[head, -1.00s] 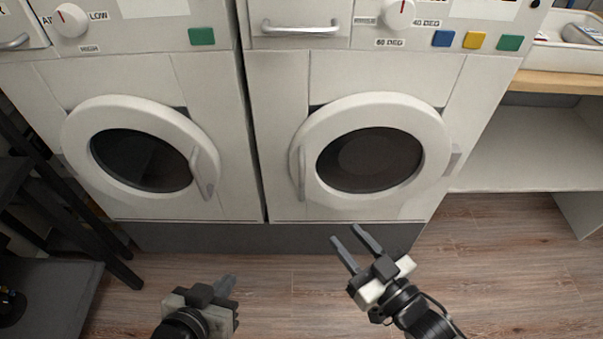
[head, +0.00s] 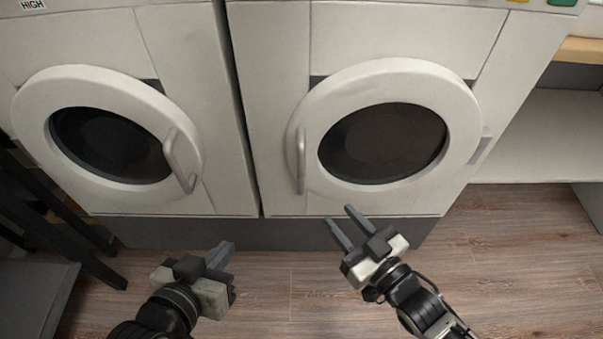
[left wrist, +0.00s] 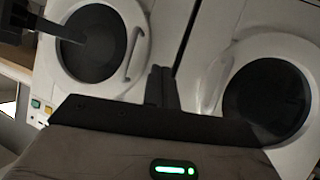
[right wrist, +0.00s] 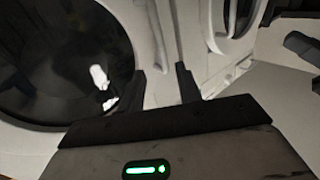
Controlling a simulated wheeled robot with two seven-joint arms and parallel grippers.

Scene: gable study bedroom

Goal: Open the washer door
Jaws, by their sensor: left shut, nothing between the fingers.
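Two front-loading machines stand side by side. The right one, whose panel bore degree labels earlier, is the washer; its round white door (head: 385,145) is shut, with a vertical handle (head: 300,160) on its left side. The door also shows inverted in the left wrist view (left wrist: 92,45) and large in the right wrist view (right wrist: 60,60). My left gripper (head: 224,252) is shut and empty, low in front of the machines. My right gripper (head: 340,226) is open and empty, below and in front of the washer door, apart from the handle.
The left machine's door (head: 110,145) is shut, its handle (head: 180,160) on the right side. A dark rack (head: 45,215) stands at the left. A white shelf unit (head: 540,140) stands right of the washer. Wooden floor (head: 500,260) is clear in front.

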